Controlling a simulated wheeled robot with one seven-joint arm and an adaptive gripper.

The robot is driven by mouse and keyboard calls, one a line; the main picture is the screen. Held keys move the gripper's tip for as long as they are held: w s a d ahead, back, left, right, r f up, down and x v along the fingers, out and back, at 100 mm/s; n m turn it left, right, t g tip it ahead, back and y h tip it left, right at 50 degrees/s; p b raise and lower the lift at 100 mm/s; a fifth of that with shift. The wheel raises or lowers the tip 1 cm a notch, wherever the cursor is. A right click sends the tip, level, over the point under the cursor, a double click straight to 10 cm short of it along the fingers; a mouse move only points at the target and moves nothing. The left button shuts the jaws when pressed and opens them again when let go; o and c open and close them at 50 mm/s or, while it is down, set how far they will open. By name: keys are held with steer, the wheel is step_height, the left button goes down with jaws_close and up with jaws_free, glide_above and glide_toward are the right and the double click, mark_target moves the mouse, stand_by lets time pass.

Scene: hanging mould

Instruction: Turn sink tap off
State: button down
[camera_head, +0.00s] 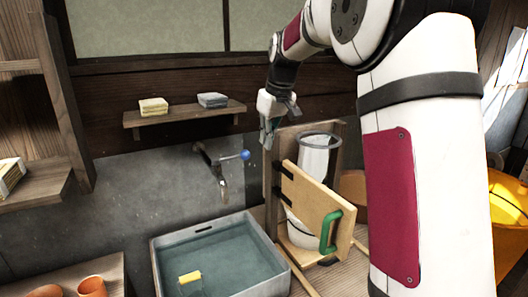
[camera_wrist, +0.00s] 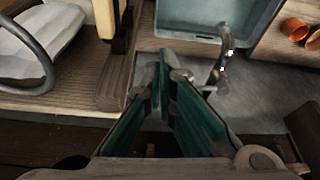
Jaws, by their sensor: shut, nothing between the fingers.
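The sink tap (camera_head: 214,168) sticks out from the grey wall, with its spout bent down over the sink. A lever with a blue knob (camera_head: 245,155) points to the right from it. The grey sink (camera_head: 176,285) stands below. I cannot tell whether water runs. My gripper (camera_head: 267,138) is shut and empty, above and to the right of the blue knob, apart from it. In the wrist view my gripper (camera_wrist: 160,60) has its green-padded fingers together, left of the tap (camera_wrist: 222,62). The sink (camera_wrist: 192,37) is at the top there. I cannot make out the blue knob in that view.
A wooden shelf (camera_head: 187,116) with folded cloths is above the tap. A wooden frame (camera_head: 270,185) with a white cylinder (camera_head: 313,160) and a green-handled board (camera_head: 308,200) stands right of the sink, close below my gripper. Orange pots (camera_head: 92,287) are at the lower left.

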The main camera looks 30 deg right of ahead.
steer(key=shift+v, duration=2.3)
steer(key=shift+s+a, duration=0.1)
steer(key=s+a+r+t, duration=0.1)
steer(key=s+a, duration=0.9)
steer(key=s, duration=0.5)
steer(key=s+a+f, duration=0.2)
steer(key=s+f, duration=0.2)
steer(key=s, duration=0.4)
steer(key=s+a+f+m+t, duration=0.1)
steer(key=s+a+f, duration=0.2)
steer(key=s, duration=0.5)
steer(key=shift+s+f, duration=0.2)
steer(key=shift+f, duration=0.45)
steer(key=shift+d+b, duration=0.15)
steer(key=shift+b, duration=0.15)
